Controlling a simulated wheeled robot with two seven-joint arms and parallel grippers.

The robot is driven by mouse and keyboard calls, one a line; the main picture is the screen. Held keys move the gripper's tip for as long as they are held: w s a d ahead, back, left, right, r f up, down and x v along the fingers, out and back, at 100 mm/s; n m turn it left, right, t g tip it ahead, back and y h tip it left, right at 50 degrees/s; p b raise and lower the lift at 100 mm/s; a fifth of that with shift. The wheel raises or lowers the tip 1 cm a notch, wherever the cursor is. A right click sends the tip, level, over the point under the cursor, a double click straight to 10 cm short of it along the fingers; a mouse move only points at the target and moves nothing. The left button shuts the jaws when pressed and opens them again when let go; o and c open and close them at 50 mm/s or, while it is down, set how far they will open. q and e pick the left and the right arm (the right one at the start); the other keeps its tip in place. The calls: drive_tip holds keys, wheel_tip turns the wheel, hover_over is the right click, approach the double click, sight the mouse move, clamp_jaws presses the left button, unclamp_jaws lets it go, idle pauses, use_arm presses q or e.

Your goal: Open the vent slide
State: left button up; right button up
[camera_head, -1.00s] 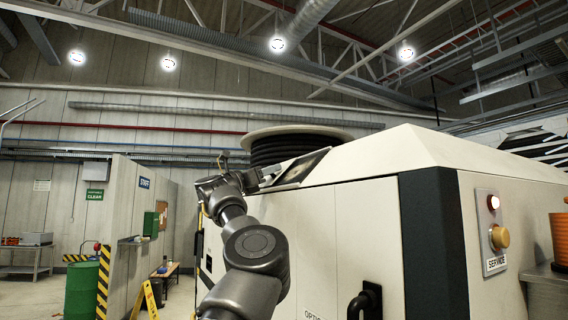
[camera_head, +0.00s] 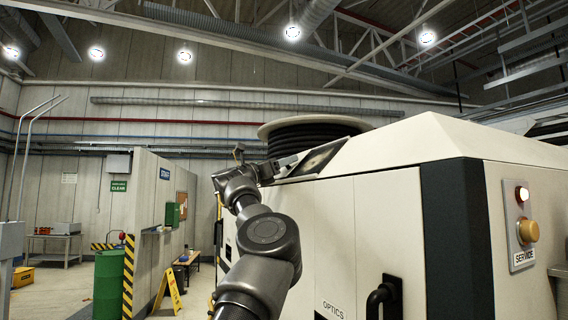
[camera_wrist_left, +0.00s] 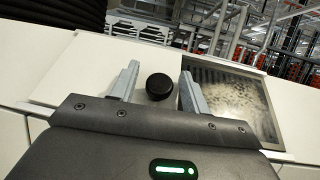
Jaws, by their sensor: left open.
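My left gripper (camera_head: 284,163) is at the sloped top edge of a big cream cabinet (camera_head: 325,220), beside a dark framed vent panel (camera_head: 318,158). In the left wrist view my left gripper (camera_wrist_left: 160,72) is open, its two grey fingers on either side of a round black knob (camera_wrist_left: 159,86). I cannot tell whether either finger touches the knob. Right of the fingers, the vent recess (camera_wrist_left: 240,100) shows a slatted grille and a mottled, dusty-looking surface, partly hidden by the right finger. My right gripper is in no view.
A black ribbed hose coil (camera_head: 305,135) stands behind the gripper on the cabinet top. A black handle (camera_head: 384,298) sticks out from the cabinet front. A service panel (camera_head: 520,225) with a lit lamp is at right. A green drum (camera_head: 108,285) and yellow sign (camera_head: 168,290) stand on the floor at left.

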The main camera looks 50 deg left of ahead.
use_arm(q)
drive_tip(key=shift+s+f+b, duration=0.25)
drive_tip(key=shift+b, duration=0.05)
drive_tip(key=b+v, duration=0.6)
drive_tip(key=v, duration=0.4)
drive_tip(key=shift+s, duration=0.15)
drive_tip(key=shift+r, duration=0.1)
